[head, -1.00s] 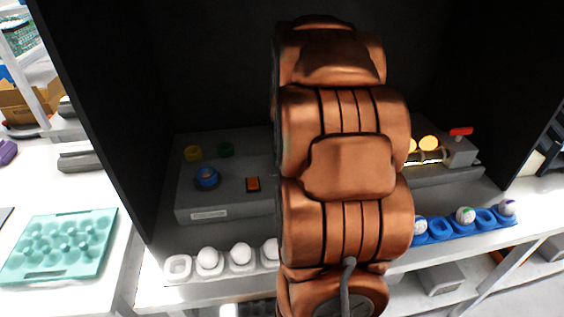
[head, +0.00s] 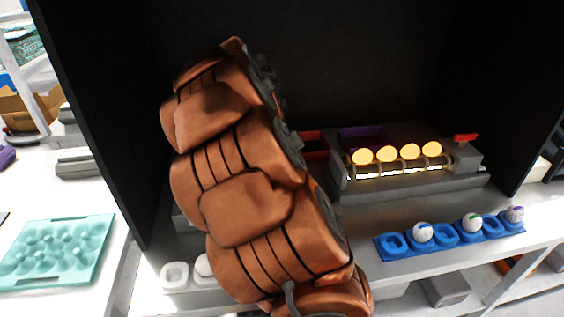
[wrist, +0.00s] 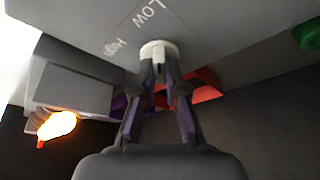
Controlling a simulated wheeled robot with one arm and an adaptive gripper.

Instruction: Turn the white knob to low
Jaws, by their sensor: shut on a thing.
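In the wrist view the white knob (wrist: 158,46) sits on a grey panel, with the words Low (wrist: 143,14) and High (wrist: 116,47) printed on the panel to its left. My gripper (wrist: 160,66) is at the knob with its fingers close together, shut on it. In the head view my copper-coloured arm leans to the left and hides the knob and my gripper.
A grey unit with several glowing yellow lamps (head: 388,154) and a red handle (head: 465,138) stands at the right. A blue egg holder (head: 447,236) is in front of it. A teal tray (head: 58,252) lies on the left table.

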